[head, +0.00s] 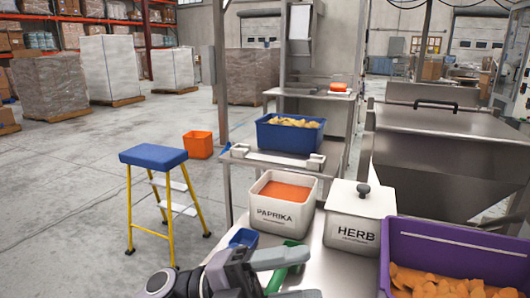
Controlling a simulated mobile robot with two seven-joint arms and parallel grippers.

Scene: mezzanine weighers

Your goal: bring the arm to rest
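My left arm comes in at the bottom of the head view. Its gripper (303,274) points right over the near part of the steel table, and its two grey fingers stand apart. A green-handled tool (291,260) shows beside and behind the upper finger; its lower part is hidden, and I see no grip on it. My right gripper is not in view.
On the steel table (335,262) stand an open PAPRIKA tub (283,215), a lidded HERB tub (354,234), a blue scoop (243,237) and a purple crate (455,252) of orange pieces. A blue crate (290,135) stands behind. A yellow-legged step stool (155,158) is left, with open floor around it.

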